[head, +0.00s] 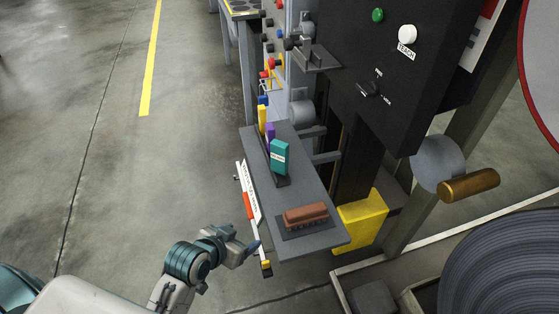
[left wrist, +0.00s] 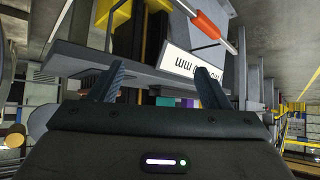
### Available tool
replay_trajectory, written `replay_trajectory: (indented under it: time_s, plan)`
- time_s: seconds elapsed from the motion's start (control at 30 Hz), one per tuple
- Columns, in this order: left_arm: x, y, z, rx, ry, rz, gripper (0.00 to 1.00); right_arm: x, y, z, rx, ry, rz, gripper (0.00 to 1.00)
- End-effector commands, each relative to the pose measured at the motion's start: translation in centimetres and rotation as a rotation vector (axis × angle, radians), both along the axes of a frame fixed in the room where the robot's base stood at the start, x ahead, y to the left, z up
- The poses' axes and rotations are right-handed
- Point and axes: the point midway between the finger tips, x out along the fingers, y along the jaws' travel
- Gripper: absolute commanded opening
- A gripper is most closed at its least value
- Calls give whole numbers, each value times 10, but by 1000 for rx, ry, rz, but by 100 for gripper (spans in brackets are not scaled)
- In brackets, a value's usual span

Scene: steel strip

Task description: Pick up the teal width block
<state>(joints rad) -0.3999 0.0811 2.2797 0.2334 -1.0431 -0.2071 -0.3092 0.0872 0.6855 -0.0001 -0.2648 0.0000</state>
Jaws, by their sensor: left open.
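The teal width block (head: 279,157) stands upright in a dark rack on a narrow grey shelf (head: 301,222). It is the nearest block in a row, with a purple block (head: 270,134) and a yellow block (head: 262,121) behind it. My left gripper (head: 254,247) is open and empty, beside the shelf's near left edge, apart from the teal block. In the left wrist view its two fingers (left wrist: 160,84) are spread with nothing between them. A small teal patch shows beyond the fingers there, too small to make out. My right gripper is out of view.
A brown brush-like block (head: 306,215) lies on a dark pad at the shelf's near end. A white and orange labelled bar (head: 249,206) runs along the shelf's left edge. A black control panel (head: 400,60) stands at right. Open floor lies left.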

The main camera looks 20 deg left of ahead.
Motion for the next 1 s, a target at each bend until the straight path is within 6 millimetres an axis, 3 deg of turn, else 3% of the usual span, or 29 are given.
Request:
replay_trajectory:
  time_s: [0.4, 0.6, 1.0]
  plan:
    - [103, -17, 73, -121, -490, -14, 71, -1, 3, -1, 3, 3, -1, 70]
    - [134, -12, 103, -158, -673, 32, 71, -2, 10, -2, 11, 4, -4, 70]
    - [188, -20, 110, -162, -708, 44, 71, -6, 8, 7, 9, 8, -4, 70]
